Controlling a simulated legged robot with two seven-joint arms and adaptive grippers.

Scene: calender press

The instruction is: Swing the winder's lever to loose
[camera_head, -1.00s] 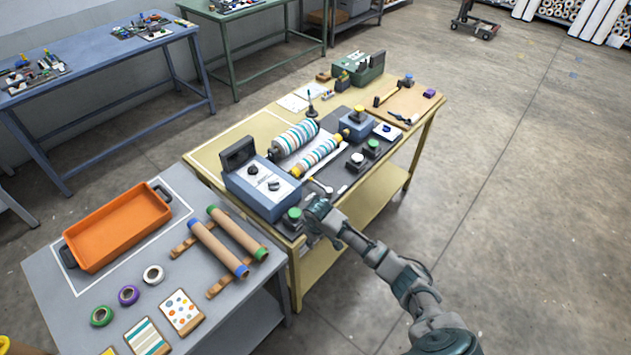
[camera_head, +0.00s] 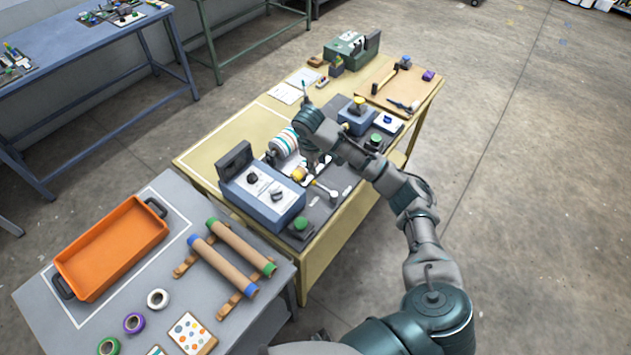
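The press or winder has a blue control box (camera_head: 262,195) with dark dials on its light top plate, at the near end of the yellow table. A striped roller (camera_head: 284,143) runs back from it, partly hidden by my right arm. A short rod with a pale knob (camera_head: 332,194) sticks out at the box's right; it looks like a lever, but I cannot tell its setting. My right gripper (camera_head: 312,160) is over the rollers, behind this rod, pointing down; its fingers are small and partly hidden, so opening and contact are unclear. My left gripper is out of view.
A green button box (camera_head: 300,224) sits at the near right corner of the yellow table (camera_head: 232,142). A blue box with a yellow knob (camera_head: 357,117) stands beyond my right arm. The grey table (camera_head: 172,200) at left holds an orange tray (camera_head: 112,245) and cardboard tubes (camera_head: 240,248).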

